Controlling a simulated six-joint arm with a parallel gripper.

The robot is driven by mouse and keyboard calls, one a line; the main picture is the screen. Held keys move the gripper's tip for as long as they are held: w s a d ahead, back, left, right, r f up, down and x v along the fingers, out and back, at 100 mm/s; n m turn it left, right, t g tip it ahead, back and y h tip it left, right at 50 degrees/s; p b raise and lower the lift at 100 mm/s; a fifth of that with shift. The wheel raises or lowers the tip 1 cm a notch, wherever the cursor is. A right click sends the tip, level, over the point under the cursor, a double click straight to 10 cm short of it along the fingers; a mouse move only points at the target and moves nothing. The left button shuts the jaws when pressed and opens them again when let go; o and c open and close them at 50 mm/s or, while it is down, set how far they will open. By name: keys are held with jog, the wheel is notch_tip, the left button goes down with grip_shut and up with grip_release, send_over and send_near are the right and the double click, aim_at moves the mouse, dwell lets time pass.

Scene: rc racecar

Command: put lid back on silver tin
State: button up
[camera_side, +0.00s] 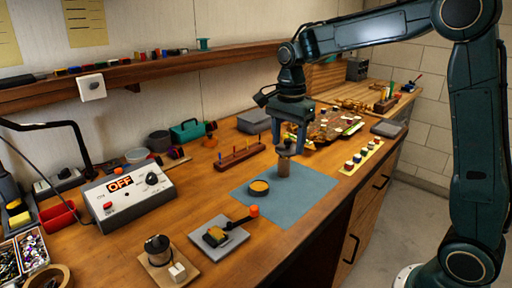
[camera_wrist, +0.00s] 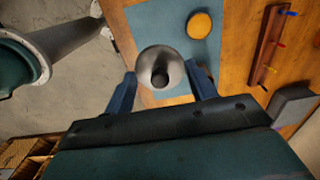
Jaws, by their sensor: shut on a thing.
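In the wrist view this silver thing (camera_wrist: 160,62) sits between the fingertips of my gripper (camera_wrist: 161,88).
The blue mat (camera_side: 305,207) has free room around the cylinder. A wooden rack (camera_side: 240,156) stands behind.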

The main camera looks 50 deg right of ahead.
jog(key=w+f, duration=0.8)
jog(key=w, duration=0.1)
jog(key=shift+w+f, duration=0.2)
jog(key=shift+f, duration=0.2)
jog(key=shift+f, duration=2.95)
jog(key=shift+f, duration=0.2)
dwell(0.4)
jog(key=o, duration=1.4)
jog(key=shift+o, duration=0.2)
jog(key=shift+r, duration=0.1)
